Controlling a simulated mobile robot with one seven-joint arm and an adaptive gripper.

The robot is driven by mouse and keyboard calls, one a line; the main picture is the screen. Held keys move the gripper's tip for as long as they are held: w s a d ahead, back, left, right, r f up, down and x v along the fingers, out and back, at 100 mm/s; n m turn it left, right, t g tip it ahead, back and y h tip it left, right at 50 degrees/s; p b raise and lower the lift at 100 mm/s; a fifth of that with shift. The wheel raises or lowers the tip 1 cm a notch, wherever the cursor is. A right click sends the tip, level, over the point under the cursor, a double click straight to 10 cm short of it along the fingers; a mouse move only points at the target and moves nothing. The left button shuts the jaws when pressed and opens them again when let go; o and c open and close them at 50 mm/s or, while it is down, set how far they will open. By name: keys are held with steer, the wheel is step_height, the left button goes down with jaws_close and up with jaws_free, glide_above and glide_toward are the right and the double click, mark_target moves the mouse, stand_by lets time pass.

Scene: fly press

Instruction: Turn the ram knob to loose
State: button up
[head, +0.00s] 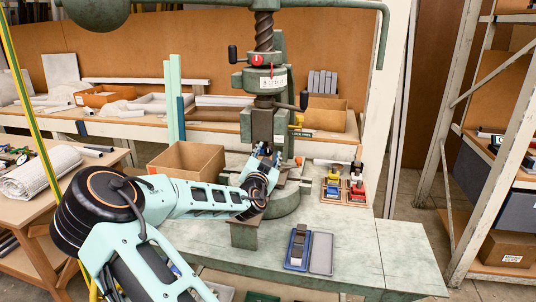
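The green fly press (262,125) stands on the bench, with its threaded screw (264,32) above and its ram below the collar. A small yellow label (301,132) sits beside the ram on the right, with a small yellow piece just above it. A black ball-ended handle (304,100) sticks out right of the collar. I cannot tell for sure which part is the ram knob; it may be partly hidden by my gripper. My gripper (269,152) is in front of the lower ram, pointing up, its fingers small and dark. Whether they touch anything is unclear.
A cardboard box (187,160) stands left of the press. Red and yellow small parts (345,183) in trays are right of it. A blue tray (298,248) and a grey plate (321,253) lie at the bench front. The bench's right end is clear.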

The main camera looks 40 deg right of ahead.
jaws_close()
steer(key=shift+n, duration=0.3)
steer(key=n+b, duration=0.1)
steer(key=n, duration=0.2)
steer(key=shift+n+b, duration=0.3)
steer(key=shift+b, duration=0.05)
steer(key=n, duration=0.4)
steer(key=shift+a+g+b, duration=0.1)
steer(key=shift+g+b, duration=0.2)
steer(key=shift+b, duration=0.1)
steer(key=n, duration=0.5)
steer(key=shift+w+n, duration=0.1)
steer(key=shift+n, duration=0.2)
steer(key=shift+n+g+b, duration=0.3)
steer(key=shift+n+b, duration=0.1)
steer(key=shift+n, duration=1.3)
